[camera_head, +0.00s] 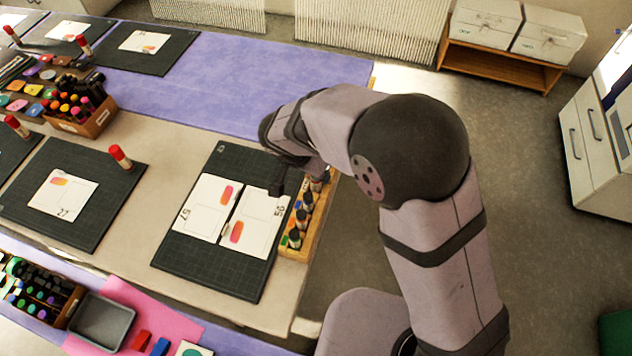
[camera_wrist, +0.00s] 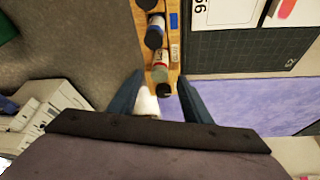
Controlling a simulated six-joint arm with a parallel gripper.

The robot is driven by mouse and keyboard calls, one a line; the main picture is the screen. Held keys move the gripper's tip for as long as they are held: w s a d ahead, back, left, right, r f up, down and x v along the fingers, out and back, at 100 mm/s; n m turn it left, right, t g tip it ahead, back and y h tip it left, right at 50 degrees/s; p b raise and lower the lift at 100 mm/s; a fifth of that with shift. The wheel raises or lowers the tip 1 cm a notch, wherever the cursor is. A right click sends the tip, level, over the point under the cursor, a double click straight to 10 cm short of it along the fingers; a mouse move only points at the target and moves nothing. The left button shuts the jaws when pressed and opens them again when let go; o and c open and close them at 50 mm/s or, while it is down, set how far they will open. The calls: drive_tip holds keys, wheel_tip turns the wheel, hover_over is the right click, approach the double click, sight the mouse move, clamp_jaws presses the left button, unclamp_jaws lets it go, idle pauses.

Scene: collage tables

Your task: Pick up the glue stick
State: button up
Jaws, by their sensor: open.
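Several glue sticks with red caps stand upright on the left in the head view; the closest to me (camera_head: 121,157) is at the corner of a dark cutting mat (camera_head: 75,222). My gripper (camera_head: 277,187) is over the far end of a wooden rack (camera_head: 296,254), beside the right-hand mat. In the wrist view my gripper (camera_wrist: 160,78) is open. A dark-capped bottle (camera_wrist: 163,88) shows between its fingertips, with no clear contact. A white rounded thing (camera_wrist: 147,104) shows below it, partly hidden by my gripper; I cannot tell whether it is a glue stick.
More dark-capped bottles (camera_head: 295,237) stand in the rack. Two printed cards (camera_head: 258,220) lie on the right-hand mat (camera_head: 172,258). A purple cloth (camera_head: 235,75) covers the table behind. A wooden crate of markers (camera_head: 98,122) stands at left. The floor right of the table is open.

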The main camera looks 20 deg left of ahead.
sight(316, 183)
drive_tip(key=shift+p+x, duration=0.7)
drive_tip(key=shift+x, duration=1.4)
drive_tip(key=shift+d, duration=0.1)
drive_tip(key=c, duration=1.1)
